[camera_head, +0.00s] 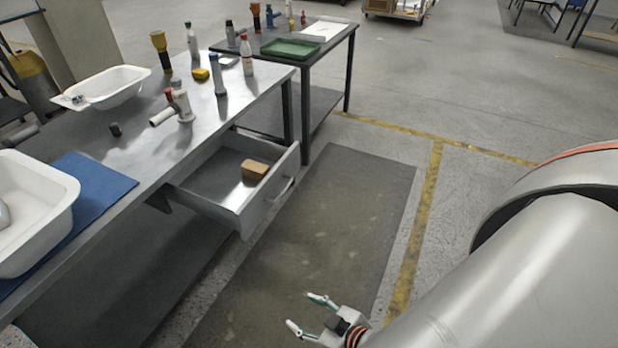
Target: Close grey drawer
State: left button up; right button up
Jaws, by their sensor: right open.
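The grey drawer (213,196) is pulled out from under the metal workbench (150,165). A small tan block (255,170) lies inside it, near the front. A handle (279,190) is on the drawer's front face. My right gripper (309,313) is at the bottom of the view, low over the floor mat. It is open and empty, apart from the drawer and nearer to me. My left gripper is not in view.
Two white tubs (120,88) (25,205) sit on the bench, the nearer on a blue mat (98,193). Several bottles and tools stand on the bench. A second table (325,45) holds a green tray (290,50). The dark floor mat (330,215) before the drawer is clear.

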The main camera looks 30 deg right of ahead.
aim_at(212, 184)
jog(key=z, duration=0.8)
jog(key=i+j, duration=0.15)
jog(key=j, duration=0.15)
jog(key=i+j, duration=0.15)
jog(key=j, duration=0.2)
jog(key=i+j, duration=0.15)
jog(key=j, duration=0.15)
